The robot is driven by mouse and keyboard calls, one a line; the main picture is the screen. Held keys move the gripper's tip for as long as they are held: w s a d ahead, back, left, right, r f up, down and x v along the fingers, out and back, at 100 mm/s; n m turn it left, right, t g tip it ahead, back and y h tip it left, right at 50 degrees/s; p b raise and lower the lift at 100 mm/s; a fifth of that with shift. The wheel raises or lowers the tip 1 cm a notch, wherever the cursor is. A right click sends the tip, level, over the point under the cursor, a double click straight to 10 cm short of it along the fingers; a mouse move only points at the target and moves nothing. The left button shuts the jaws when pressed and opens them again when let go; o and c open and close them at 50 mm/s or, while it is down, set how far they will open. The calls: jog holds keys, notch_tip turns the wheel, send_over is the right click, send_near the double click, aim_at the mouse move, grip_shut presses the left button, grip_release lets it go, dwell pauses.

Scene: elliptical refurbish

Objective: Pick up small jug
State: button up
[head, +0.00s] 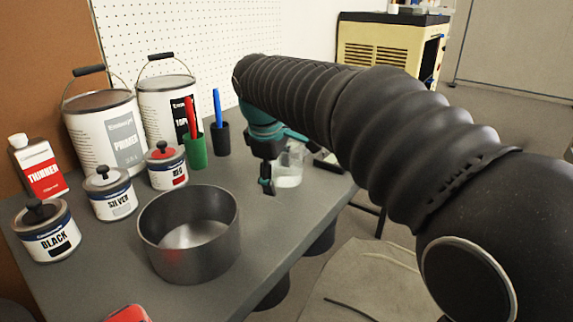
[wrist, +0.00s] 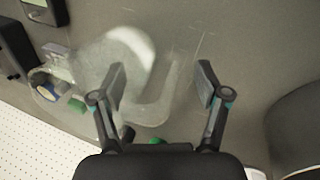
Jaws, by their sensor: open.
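The small jug (head: 289,168) is clear, with something whitish low inside it. It stands near the right edge of the grey table in the head view, partly hidden by my gripper (head: 272,172). In the wrist view the see-through jug (wrist: 125,45) fills the upper middle and left. My gripper (wrist: 161,72) is open there, its two fingers apart. Part of the jug's clear outline, which looks like its handle, shows between the fingers. I cannot tell whether either finger touches it.
A grey metal bowl (head: 188,255) stands in front on the table (head: 290,225). Green (head: 195,152) and dark (head: 220,140) pen cups are left of my gripper. Small paint tins, a thinner bottle (head: 38,168) and large primer cans (head: 107,135) stand farther left.

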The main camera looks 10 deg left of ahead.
grip_shut()
jog(key=shift+r, duration=0.15)
jog(key=shift+r+p, duration=0.4)
jog(key=shift+r, duration=1.4)
jog(key=shift+d+r, duration=0.25)
jog(key=shift+r, duration=0.05)
jog(key=w+d+r, duration=0.2)
jog(key=d+r, duration=0.4)
jog(key=d, duration=0.4)
jog(key=shift+d+r+p, duration=0.25)
jog(key=shift+d+p, duration=0.1)
jog(key=shift+d, duration=0.05)
jog(key=shift+w, duration=0.1)
dwell(1.6)
